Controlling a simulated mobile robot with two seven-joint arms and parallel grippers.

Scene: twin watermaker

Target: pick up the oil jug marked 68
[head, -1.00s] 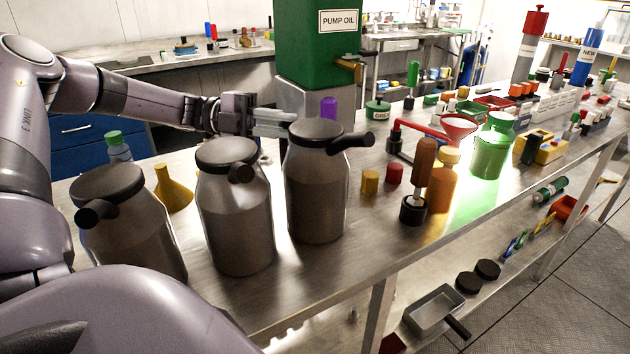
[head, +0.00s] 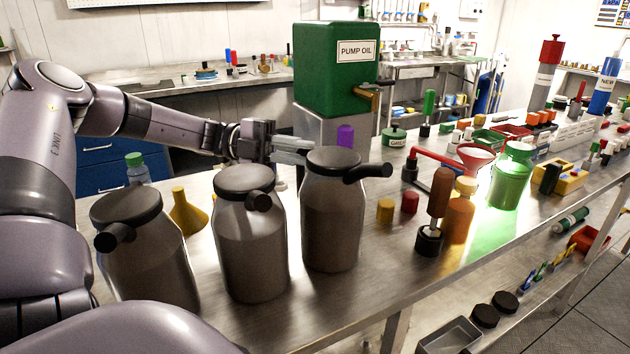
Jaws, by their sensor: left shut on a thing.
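Three grey metal jugs with dark lids and short dark spouts stand in a row on the steel bench: a left jug (head: 145,262), a middle jug (head: 250,250) and a right jug (head: 331,225). No 68 marking shows on any of them from here. My left gripper (head: 303,150) reaches in from the left behind the middle jug and is shut on the right jug near its top. Its fingertips are hidden behind that jug's lid and shoulder. The right jug is upright and I see no gap under it. My right gripper is not in view.
A green pump oil tank (head: 336,70) stands behind the right jug, with a purple piece (head: 345,136) between. A yellow funnel (head: 187,212) is behind the left and middle jugs. Yellow and red caps, a wooden-handled tool (head: 436,205) and an amber bottle stand to the right.

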